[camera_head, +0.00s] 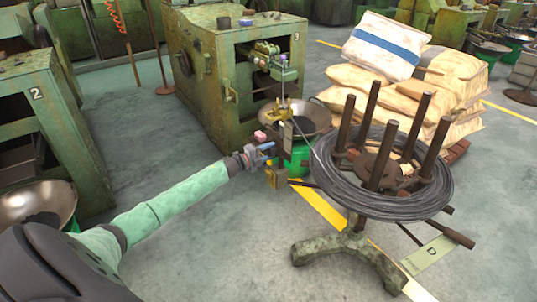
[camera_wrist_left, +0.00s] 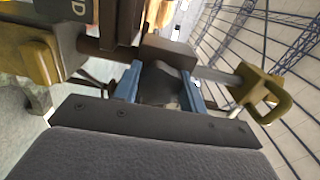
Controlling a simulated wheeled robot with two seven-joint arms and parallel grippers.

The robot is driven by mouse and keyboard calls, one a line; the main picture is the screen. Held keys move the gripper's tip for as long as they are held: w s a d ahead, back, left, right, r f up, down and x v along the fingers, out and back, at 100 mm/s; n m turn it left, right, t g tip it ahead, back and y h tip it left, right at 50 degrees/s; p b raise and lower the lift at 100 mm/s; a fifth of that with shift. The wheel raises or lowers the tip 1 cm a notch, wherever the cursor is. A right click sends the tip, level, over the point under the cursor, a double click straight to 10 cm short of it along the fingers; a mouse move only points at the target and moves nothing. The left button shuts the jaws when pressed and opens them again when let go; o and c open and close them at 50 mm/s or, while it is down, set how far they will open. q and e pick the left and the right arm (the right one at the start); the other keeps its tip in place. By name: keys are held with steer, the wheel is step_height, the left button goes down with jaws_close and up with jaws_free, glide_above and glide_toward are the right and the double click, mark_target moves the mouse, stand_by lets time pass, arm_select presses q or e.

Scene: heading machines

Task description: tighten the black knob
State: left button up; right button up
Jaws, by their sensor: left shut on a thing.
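My left gripper (camera_head: 268,152) reaches in from the left to the brass and dark fittings in front of the green machine marked 3. In the left wrist view its two blue fingers (camera_wrist_left: 160,88) are shut on the black knob (camera_wrist_left: 160,82), one finger on each side. The knob is dark and sits against a dark block (camera_wrist_left: 168,52) of the fitting. In the head view I cannot make out the knob, as the gripper and fittings cover it. My right gripper is not in view.
The green machine (camera_head: 213,85) stands behind the fittings, with a metal bowl (camera_head: 312,118) at its front. A wire coil (camera_head: 420,203) on a stand with upright posts is close on the right. Sacks (camera_head: 385,45) are piled behind it. Another machine (camera_head: 75,130) stands left. Floor is clear between.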

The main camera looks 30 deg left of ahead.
arm_select(q)
steer(key=shift+d+f, duration=0.1)
stand_by(0.5)
steer(key=o, duration=1)
steer(key=shift+c, duration=0.2)
steer(key=shift+s, duration=0.1)
steer(key=v, duration=0.7)
steer(key=shift+s+b, duration=0.25)
steer(key=shift+b, duration=0.05)
steer(key=shift+a, duration=0.2)
